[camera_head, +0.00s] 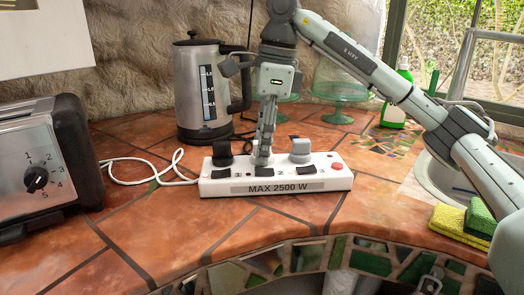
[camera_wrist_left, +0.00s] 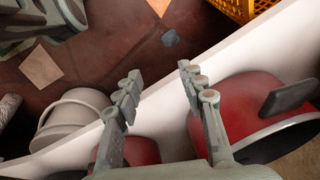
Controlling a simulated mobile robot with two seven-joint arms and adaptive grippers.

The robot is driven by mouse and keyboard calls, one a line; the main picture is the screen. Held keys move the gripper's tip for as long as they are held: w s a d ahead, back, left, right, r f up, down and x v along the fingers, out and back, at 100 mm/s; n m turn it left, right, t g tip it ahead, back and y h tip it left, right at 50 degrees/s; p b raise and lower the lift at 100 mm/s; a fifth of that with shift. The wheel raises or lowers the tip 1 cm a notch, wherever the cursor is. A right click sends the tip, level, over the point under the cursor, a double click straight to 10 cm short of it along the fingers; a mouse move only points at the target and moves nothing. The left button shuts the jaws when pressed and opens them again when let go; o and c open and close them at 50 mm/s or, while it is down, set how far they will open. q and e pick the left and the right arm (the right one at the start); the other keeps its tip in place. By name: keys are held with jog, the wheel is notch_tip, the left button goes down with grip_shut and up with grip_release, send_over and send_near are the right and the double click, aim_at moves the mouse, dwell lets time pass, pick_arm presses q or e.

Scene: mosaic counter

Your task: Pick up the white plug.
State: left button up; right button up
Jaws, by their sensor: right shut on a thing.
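A white power strip (camera_head: 275,185) labelled "MAX 2500 W" lies on the tiled counter. The white plug (camera_head: 262,156) stands in its middle, between a black plug (camera_head: 222,154) and a grey plug (camera_head: 300,151). My right gripper (camera_head: 264,146) points straight down and is shut on the white plug, covering its upper part. The plug's base is at the strip; I cannot tell whether it is still seated. My left gripper (camera_wrist_left: 158,88) shows only in the left wrist view, open and empty, away from the counter top.
A toaster (camera_head: 45,155) stands at the left, a kettle (camera_head: 200,90) behind the strip. A green glass stand (camera_head: 340,90), bottle (camera_head: 397,100), sink and sponges (camera_head: 465,222) are at the right. Red pots (camera_wrist_left: 250,110), a pale bucket (camera_wrist_left: 72,118) and yellow crate (camera_wrist_left: 245,8) surround my left gripper.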

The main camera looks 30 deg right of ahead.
jog(key=shift+r, duration=0.1)
jog(key=shift+r, duration=0.2)
notch_tip(320, 180, up, 4)
jog(key=shift+p, duration=0.4)
pick_arm(q)
jog(key=shift+s+a+f, duration=0.2)
jog(key=shift+s+f, duration=0.5)
jog(key=shift+f, duration=0.35)
pick_arm(e)
jog(key=s+a+r, duration=0.1)
jog(key=a+r, duration=0.5)
jog(key=a, duration=0.5)
jog(key=shift+a+r, duration=0.2)
jog(key=shift+a, duration=0.15)
pick_arm(q)
jog(key=shift+f, duration=0.1)
